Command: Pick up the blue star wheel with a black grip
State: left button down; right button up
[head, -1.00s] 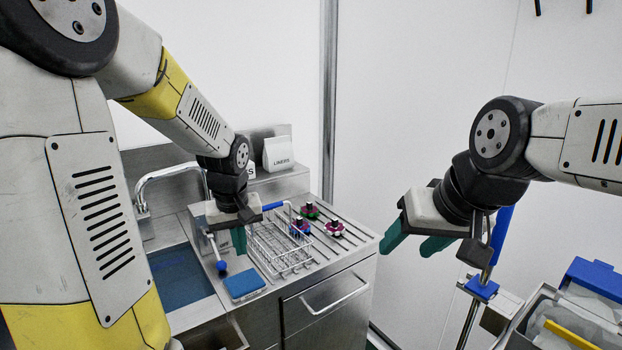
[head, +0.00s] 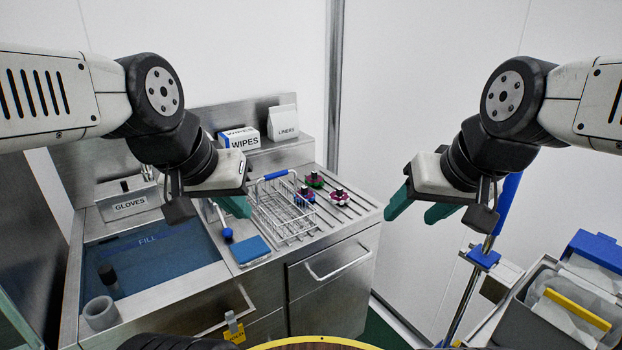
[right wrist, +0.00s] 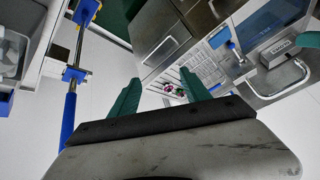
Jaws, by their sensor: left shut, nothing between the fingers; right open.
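The blue star wheel (head: 305,196) with a black grip stands on the ribbed steel drainboard, just right of the wire basket. A green wheel (head: 315,181) is behind it and a magenta wheel (head: 340,197) to its right, both with black grips. My left gripper (head: 237,206) is shut and empty, left of the basket and apart from the wheels. My right gripper (head: 422,210) is open and empty, in the air to the right of the drainboard. Its fingers (right wrist: 160,95) frame some wheels in the right wrist view, small and far off; the blue one is hard to tell there.
The wire basket (head: 283,212) with a blue handle stands left of the wheels. A blue sponge-like block (head: 251,249) lies in front. The water basin (head: 150,258) is at left. Wipes (head: 239,138) and liners (head: 283,122) boxes stand on the back shelf. A blue-fitted pole (head: 484,258) stands at right.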

aim_at(307, 194)
jog(key=i+u, duration=0.25)
jog(key=u, duration=0.2)
jog(key=i+u, duration=0.3)
jog(key=u, duration=0.2)
